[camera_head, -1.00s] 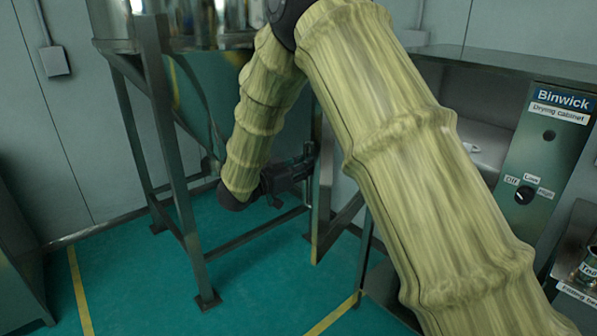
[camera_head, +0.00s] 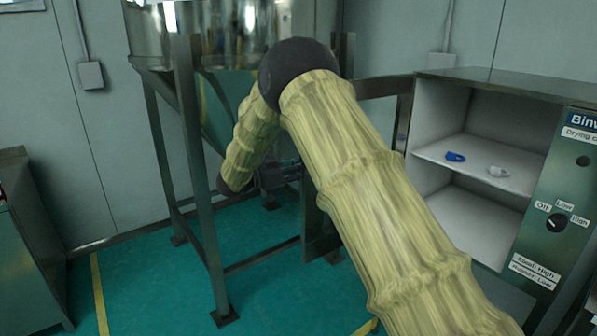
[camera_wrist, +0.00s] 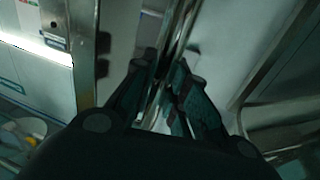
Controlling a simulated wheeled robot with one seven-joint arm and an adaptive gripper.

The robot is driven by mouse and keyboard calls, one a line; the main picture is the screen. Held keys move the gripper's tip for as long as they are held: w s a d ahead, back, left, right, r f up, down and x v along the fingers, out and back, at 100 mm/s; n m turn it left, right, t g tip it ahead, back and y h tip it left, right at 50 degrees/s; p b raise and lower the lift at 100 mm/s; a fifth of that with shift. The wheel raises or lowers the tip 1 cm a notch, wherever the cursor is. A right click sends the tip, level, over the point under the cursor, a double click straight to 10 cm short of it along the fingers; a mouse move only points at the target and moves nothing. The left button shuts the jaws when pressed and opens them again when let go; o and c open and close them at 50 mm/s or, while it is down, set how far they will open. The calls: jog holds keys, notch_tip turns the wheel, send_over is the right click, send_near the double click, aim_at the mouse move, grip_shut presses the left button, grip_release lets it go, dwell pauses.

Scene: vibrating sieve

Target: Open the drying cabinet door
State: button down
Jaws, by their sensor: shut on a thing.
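The drying cabinet (camera_head: 500,78) stands at the right of the head view, with its white inside and shelves showing. Its metal-framed door (camera_head: 385,87) stands swung out at the cabinet's left side, partly hidden behind my arm. My gripper (camera_head: 292,168) is small in the head view, at the door's outer edge. In the wrist view my gripper (camera_wrist: 165,75) is shut on the upright metal door handle (camera_wrist: 180,35), which passes between the fingers. The exact contact is dark and hard to make out.
A blue item (camera_head: 455,157) and a white item (camera_head: 498,171) lie on the cabinet shelf. A control panel with a knob (camera_head: 557,223) is at the right. A steel hopper on a legged frame (camera_head: 190,130) stands close behind my arm. Green floor is clear at the left.

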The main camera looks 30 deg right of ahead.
dwell(0.3)
jog(key=c, duration=1.4)
grip_release()
jog(key=a, duration=1.2)
jog(key=shift+w, duration=0.25)
